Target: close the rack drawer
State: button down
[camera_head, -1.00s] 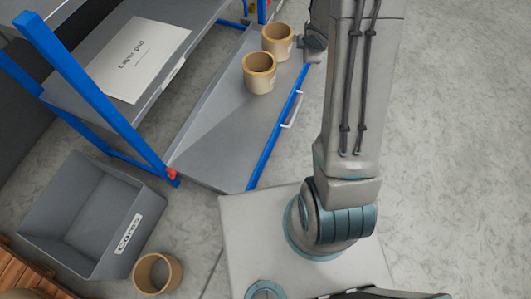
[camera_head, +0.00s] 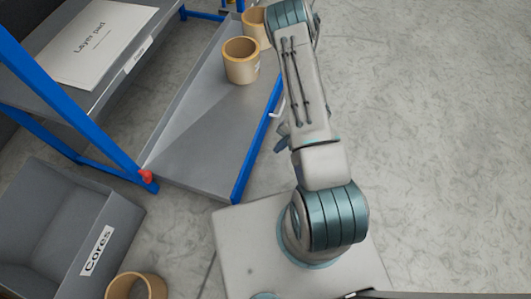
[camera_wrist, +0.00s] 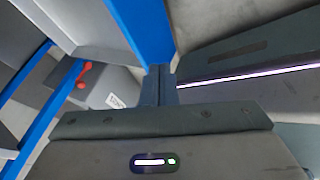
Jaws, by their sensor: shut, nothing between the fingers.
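The rack drawer (camera_head: 190,150) is a grey tray with a blue front edge (camera_head: 250,160), pulled out from the blue-framed rack. Its pale handle (camera_head: 279,107) is on the front edge, partly beside my arm. Two tan cores stand in the drawer at its far end; the nearer core (camera_head: 241,65) shows well, and my arm partly covers the other (camera_head: 254,22). My gripper (camera_head: 282,141) is mostly hidden behind my arm, just outside the drawer front. In the wrist view its fingers (camera_wrist: 159,75) are shut and empty, close to a blue bar (camera_wrist: 142,25); I cannot tell whether they touch.
A grey bin labelled Cores (camera_head: 60,215) stands on the floor at left, with a loose core (camera_head: 136,287) beside it. A layer pad (camera_head: 95,45) lies on the rack shelf above. A red part (camera_head: 147,176) marks the near rack post. The floor at right is clear.

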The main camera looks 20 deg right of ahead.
jog(key=b, duration=0.3)
send_near(248, 164)
notch_tip(248, 164, down, 4)
jog(key=s, duration=0.2)
jog(key=shift+w+a+b, duration=0.45)
jog(key=shift+a, duration=0.25)
jog(key=shift+w+a+b, duration=0.4)
jog(key=shift+w+a, duration=0.05)
jog(key=shift+a, duration=0.25)
